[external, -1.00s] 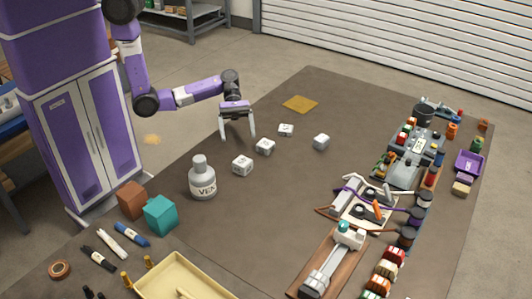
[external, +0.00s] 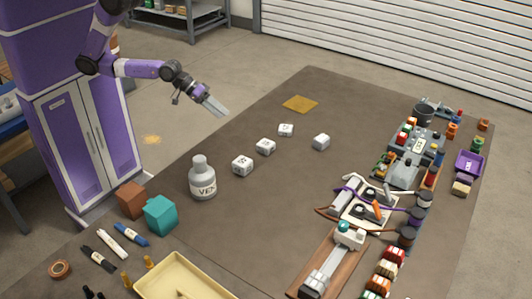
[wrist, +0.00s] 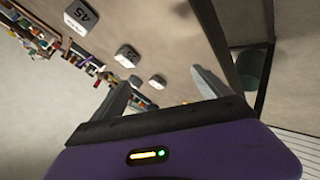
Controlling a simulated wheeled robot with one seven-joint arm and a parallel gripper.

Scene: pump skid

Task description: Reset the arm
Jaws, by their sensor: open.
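My gripper (external: 216,104) is raised over the far left edge of the brown table (external: 290,215), pointing to the right and slightly down. In the wrist view its two grey fingers (wrist: 160,92) stand apart with nothing between them. In the wrist view a block marked 45 (wrist: 80,16) shows at the upper left.
A grey VEX bottle (external: 202,180), a teal cube (external: 160,215) and a brown cube (external: 132,200) stand at the left. A yellow square (external: 300,104) lies at the back. Fixtures and a purple tray (external: 468,163) line the right side. The table's middle is clear.

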